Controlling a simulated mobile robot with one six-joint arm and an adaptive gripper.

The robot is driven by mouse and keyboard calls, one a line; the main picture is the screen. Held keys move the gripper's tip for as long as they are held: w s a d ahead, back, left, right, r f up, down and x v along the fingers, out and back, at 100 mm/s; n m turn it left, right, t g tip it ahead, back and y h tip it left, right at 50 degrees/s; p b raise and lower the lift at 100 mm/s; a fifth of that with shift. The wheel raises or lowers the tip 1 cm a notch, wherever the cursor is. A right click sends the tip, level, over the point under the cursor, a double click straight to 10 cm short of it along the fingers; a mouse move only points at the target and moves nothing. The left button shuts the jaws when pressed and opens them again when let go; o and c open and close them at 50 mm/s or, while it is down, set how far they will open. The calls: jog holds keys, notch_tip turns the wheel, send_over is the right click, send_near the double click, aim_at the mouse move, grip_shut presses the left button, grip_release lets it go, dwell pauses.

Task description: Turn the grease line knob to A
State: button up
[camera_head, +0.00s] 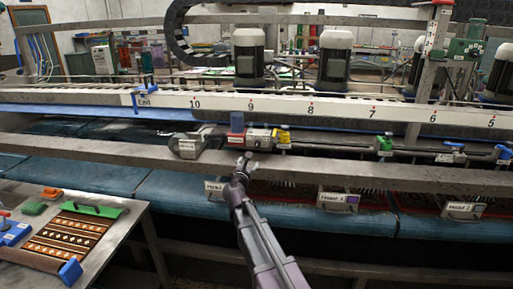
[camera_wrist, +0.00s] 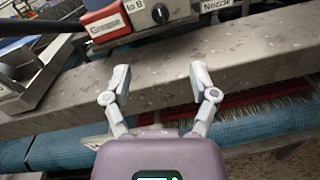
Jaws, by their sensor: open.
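The grease line knob (camera_wrist: 160,14) is a small black dial on a pale block at the top of the wrist view. A red-and-white label (camera_wrist: 106,26), partly readable as grease, is left of it, with "to B" printed above. In the head view the red-and-white valve block (camera_head: 259,138) sits on the rail behind the grey beam; the knob is too small to tell there. My gripper (camera_wrist: 160,75) is open and empty over the grey beam, short of the knob and apart from it. It also shows in the head view (camera_head: 244,160).
The grey beam (camera_wrist: 250,62) runs between my gripper and the valve block. A "Nozzle" label (camera_wrist: 215,5) is right of the knob. A yellow valve (camera_head: 283,137) stands close right of the block. A table (camera_head: 120,232) with a patterned rug is at lower left.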

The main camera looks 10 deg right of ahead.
aim_at(256, 146)
jog(key=shift+w, duration=0.1)
jog(key=x, duration=1.3)
jog(key=shift+w+d, duration=0.15)
jog(key=shift+w, duration=0.15)
grip_shut()
